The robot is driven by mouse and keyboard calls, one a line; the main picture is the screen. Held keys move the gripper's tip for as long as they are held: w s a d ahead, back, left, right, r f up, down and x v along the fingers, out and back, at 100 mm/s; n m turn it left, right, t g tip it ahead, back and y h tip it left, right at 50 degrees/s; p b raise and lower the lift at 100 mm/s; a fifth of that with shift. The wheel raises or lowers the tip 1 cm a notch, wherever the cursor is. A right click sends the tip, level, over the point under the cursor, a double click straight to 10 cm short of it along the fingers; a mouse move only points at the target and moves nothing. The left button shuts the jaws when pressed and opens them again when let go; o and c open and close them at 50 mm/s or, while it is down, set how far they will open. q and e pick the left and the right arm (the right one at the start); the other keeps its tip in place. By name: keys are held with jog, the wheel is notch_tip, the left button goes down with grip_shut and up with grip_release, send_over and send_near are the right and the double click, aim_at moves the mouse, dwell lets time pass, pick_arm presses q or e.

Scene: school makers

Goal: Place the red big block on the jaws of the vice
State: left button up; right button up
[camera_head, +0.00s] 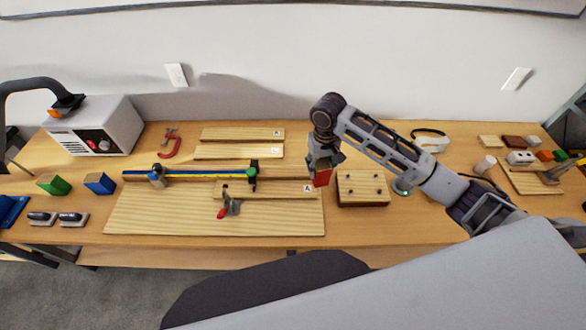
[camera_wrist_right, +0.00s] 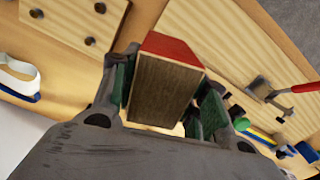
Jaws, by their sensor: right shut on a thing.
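The red big block (camera_head: 322,178) is in my right gripper (camera_head: 321,162), above the bench between the long board and a square wooden block. In the right wrist view the block (camera_wrist_right: 172,47) shows a red face and a bare wood face. The green-padded fingers of the right gripper (camera_wrist_right: 166,95) are shut on its two sides. A blue object (camera_head: 12,209), perhaps the vice, is cut off by the left edge of the head view; its jaws cannot be made out.
A wide board (camera_head: 150,222) carries a blue-yellow bar clamp (camera_head: 205,173) and a red-handled toggle clamp (camera_head: 230,206). Green (camera_head: 53,184) and blue (camera_head: 100,183) blocks stand left. A grey box (camera_head: 105,125) is behind them. A square wooden block (camera_head: 362,184) with dark pegs is right of the gripper.

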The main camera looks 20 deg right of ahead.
jog(key=shift+w+f+b, duration=0.1)
jog(key=shift+f+b, duration=0.2)
jog(key=shift+f, duration=0.05)
jog(key=shift+f+b, duration=0.2)
jog(key=shift+b, duration=0.1)
jog(key=shift+f+b, duration=0.65)
jog(key=shift+f, duration=0.1)
notch_tip(320, 180, down, 8)
jog(key=b, duration=0.7)
jog(key=shift+r, duration=0.25)
jog(key=w+a+r+n, duration=0.1)
jog(key=w+r, duration=0.3)
jog(key=r, duration=0.2)
jog(key=shift+n, duration=0.3)
